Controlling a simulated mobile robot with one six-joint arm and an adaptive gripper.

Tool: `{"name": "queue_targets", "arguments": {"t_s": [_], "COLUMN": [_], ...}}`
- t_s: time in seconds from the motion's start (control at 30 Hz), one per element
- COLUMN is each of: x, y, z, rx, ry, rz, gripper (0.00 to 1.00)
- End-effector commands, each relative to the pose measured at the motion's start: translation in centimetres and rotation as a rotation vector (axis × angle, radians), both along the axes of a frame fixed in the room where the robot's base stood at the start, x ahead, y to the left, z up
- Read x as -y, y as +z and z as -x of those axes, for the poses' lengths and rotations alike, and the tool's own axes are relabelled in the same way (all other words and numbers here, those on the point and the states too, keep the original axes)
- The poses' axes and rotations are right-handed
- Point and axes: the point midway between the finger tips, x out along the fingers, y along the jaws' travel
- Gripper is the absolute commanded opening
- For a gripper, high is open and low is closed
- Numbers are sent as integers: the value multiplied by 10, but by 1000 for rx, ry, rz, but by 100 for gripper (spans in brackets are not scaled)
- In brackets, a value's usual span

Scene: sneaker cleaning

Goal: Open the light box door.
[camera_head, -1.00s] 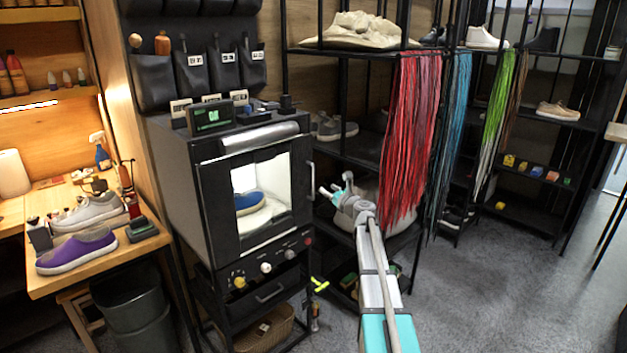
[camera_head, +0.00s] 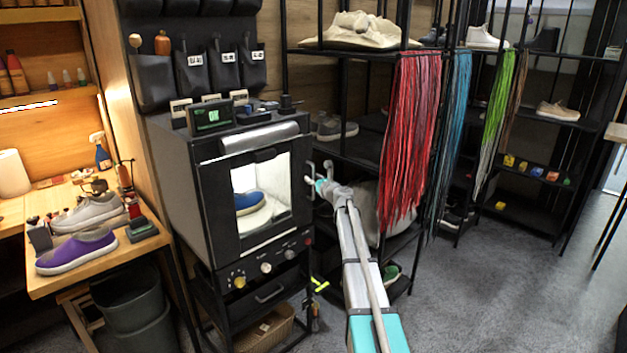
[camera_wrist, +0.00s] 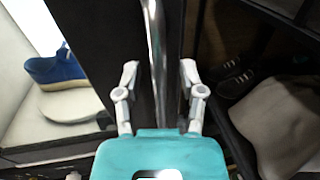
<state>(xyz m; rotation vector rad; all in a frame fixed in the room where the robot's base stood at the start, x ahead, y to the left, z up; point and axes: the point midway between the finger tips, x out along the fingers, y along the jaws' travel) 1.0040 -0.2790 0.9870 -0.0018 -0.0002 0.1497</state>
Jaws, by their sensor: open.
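The light box (camera_head: 225,200) is a dark cabinet with a lit window, and its door (camera_head: 222,210) looks shut. A vertical metal handle (camera_head: 310,180) runs along the door's right edge; in the wrist view the handle (camera_wrist: 157,60) stands upright in the picture. My gripper (camera_head: 318,176) is at the handle, and in the wrist view my gripper (camera_wrist: 160,82) is open with one finger on each side of the bar. Both fingers look apart from the bar. A blue sneaker (camera_head: 249,202) sits inside on a round white stand (camera_wrist: 70,105).
Black shelves with shoes and hanging red laces (camera_head: 408,140) stand right of the box. A wooden bench (camera_head: 150,243) with a purple shoe (camera_head: 76,250) is at the left. Grey floor (camera_head: 470,290) is free at the right.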

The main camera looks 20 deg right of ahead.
Motion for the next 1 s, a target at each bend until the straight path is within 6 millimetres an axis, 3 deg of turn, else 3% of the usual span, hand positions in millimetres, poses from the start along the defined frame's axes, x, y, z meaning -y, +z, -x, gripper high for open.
{"name": "queue_targets", "arguments": {"t_s": [0.2,0.47,1.0], "x": [0,0,4], "y": [0,0,0], "z": [0,0,9], "rx": [0,0,0], "ry": [0,0,-21], "rz": [0,0,0], "gripper": [49,1,0]}}
